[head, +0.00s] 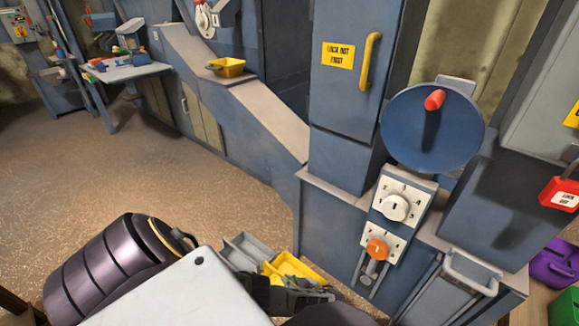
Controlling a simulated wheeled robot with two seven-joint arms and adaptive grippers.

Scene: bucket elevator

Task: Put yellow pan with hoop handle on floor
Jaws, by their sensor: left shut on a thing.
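A yellow pan (289,266) shows at the bottom centre, low in front of the blue cabinet. My left gripper (300,291) is at its near side and shut on it. The gripper and arm hide the pan's near part, and I cannot make out its handle. I cannot tell whether the pan touches the floor (170,200). Another yellow pan (229,67) sits on the grey ledge further back, with a dark part at its left side. My right gripper is not in view.
A grey tray (243,252) lies just left of the held pan. The blue cabinet has a large wheel (430,125) with a red knob, a white dial (396,207) and an orange knob (377,249). Brown floor is open on the left, before a cluttered table (128,72).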

